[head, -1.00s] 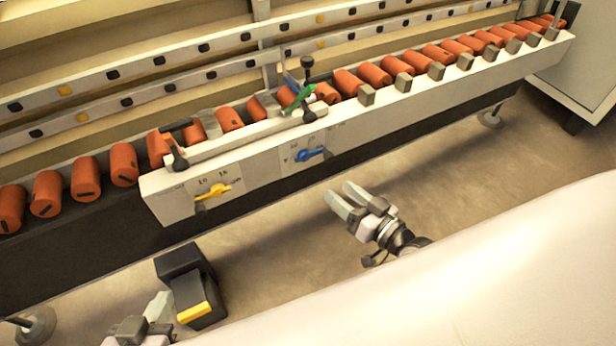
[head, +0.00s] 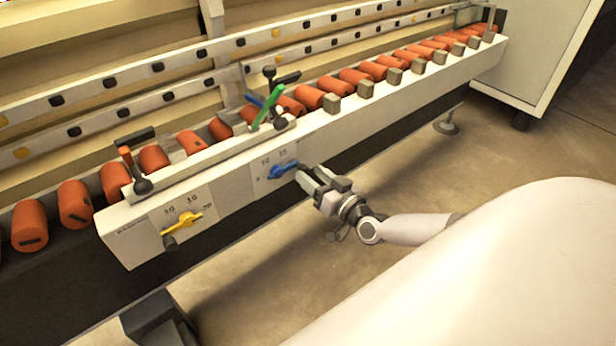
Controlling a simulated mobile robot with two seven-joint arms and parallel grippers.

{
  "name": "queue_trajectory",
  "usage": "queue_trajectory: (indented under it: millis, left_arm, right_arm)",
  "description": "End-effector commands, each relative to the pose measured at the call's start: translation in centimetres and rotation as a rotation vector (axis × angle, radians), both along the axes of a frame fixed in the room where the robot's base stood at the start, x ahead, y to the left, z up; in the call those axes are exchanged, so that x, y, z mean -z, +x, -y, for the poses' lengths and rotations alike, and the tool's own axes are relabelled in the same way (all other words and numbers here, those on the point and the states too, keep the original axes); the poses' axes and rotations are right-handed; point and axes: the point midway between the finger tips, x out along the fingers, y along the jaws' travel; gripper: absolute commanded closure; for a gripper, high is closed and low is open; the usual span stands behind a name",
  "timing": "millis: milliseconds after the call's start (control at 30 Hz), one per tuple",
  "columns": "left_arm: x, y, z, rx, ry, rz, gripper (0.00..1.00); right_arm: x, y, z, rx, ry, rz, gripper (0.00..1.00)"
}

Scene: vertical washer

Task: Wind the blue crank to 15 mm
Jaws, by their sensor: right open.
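The blue crank (head: 284,170) sits on a white scale plate with the numbers 10 and 15 on the front of the white machine rail. Its arm lies nearly level, with its right end toward my gripper. The exact reading is too small to tell. My right gripper (head: 307,174) is open, with its fingertips close to the right end of the crank. I cannot tell whether they touch it or whether the crank's knob is between them. My left gripper is out of view.
A yellow crank (head: 182,223) with its own scale is on the same rail to the left. A green lever (head: 268,107) and black clamp handles stand above. Orange rollers (head: 75,204) line the conveyor. A dark box (head: 158,321) stands on the floor at lower left.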

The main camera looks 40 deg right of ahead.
Motion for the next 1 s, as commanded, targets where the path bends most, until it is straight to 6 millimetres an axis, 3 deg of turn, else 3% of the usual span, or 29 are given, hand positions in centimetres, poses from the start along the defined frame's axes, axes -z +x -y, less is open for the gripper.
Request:
queue_trajectory:
  millis: [200,533,567,700,1000]
  left_arm:
    - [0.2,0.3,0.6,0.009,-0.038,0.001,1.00]
    - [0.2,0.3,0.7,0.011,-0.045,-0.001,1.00]
    - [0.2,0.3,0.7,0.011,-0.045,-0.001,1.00]
    - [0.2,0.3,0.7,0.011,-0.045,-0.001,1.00]
    - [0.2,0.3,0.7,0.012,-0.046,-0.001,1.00]
  right_arm:
    - [0.1,1.8,-0.2,-0.001,0.000,0.000,0.48]
    - [0.0,2.1,-0.2,-0.001,0.000,-0.001,0.48]
    - [0.0,2.1,-0.2,-0.001,0.000,-0.001,0.54]
    - [0.0,2.1,-0.2,-0.001,0.000,-0.001,1.00]
    - [0.2,2.0,-0.2,-0.001,0.020,-0.003,1.00]
